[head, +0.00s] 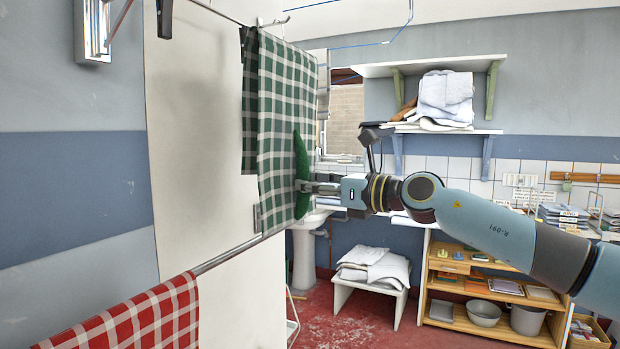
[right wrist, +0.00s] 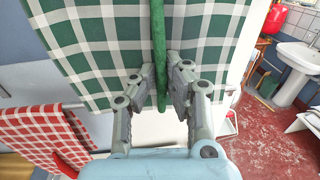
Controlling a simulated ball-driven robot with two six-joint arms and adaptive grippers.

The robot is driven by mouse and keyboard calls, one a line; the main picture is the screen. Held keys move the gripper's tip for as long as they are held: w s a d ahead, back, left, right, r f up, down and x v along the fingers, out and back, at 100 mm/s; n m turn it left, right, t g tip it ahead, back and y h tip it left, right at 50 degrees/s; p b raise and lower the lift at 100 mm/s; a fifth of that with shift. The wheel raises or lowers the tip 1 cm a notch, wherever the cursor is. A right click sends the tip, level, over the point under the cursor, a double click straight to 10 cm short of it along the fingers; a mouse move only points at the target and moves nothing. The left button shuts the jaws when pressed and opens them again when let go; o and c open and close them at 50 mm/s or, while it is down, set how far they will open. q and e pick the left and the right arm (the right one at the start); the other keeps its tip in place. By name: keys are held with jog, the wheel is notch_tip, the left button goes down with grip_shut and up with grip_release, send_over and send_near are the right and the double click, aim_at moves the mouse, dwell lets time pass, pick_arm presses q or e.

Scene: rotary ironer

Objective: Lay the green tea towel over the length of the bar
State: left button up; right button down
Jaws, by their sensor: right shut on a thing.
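My right gripper (head: 306,186) is shut on a narrow plain green piece of cloth (head: 301,160), which I take to be the green tea towel. It shows nearly edge-on as an upright strip (right wrist: 158,45) between the fingers (right wrist: 165,85) in the right wrist view. A green and white checked cloth (head: 280,95) hangs right behind it from the upper rail (head: 215,11); I cannot tell whether the two are joined. A lower metal bar (head: 235,255) runs along the wall at the left, below the checked cloth. My left gripper is not in view.
A red and white checked towel (head: 145,320) hangs over the near part of the lower bar. A white stool with folded linen (head: 372,268), a wash basin (right wrist: 300,58) and a wooden shelf unit (head: 490,318) stand beyond. Red floor is open between.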

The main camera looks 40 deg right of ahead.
aim_at(294, 193)
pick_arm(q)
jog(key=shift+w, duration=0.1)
pick_arm(e)
jog(key=shift+w+a+r, duration=0.1)
jog(key=shift+w+a, duration=0.05)
jog(key=shift+w, duration=0.1)
jog(key=x, duration=0.5)
jog(key=shift+a, duration=0.3)
notch_tip(294, 193, down, 2)
jog(key=shift+w+a+b, duration=0.1)
jog(key=shift+b, duration=0.65)
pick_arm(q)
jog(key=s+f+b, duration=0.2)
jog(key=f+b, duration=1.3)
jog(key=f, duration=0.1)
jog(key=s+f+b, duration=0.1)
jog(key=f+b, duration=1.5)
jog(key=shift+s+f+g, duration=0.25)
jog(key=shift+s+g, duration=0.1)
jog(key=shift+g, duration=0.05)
pick_arm(e)
notch_tip(294, 193, down, 36)
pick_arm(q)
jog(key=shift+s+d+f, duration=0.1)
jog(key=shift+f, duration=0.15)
pick_arm(e)
jog(key=shift+f, duration=0.3)
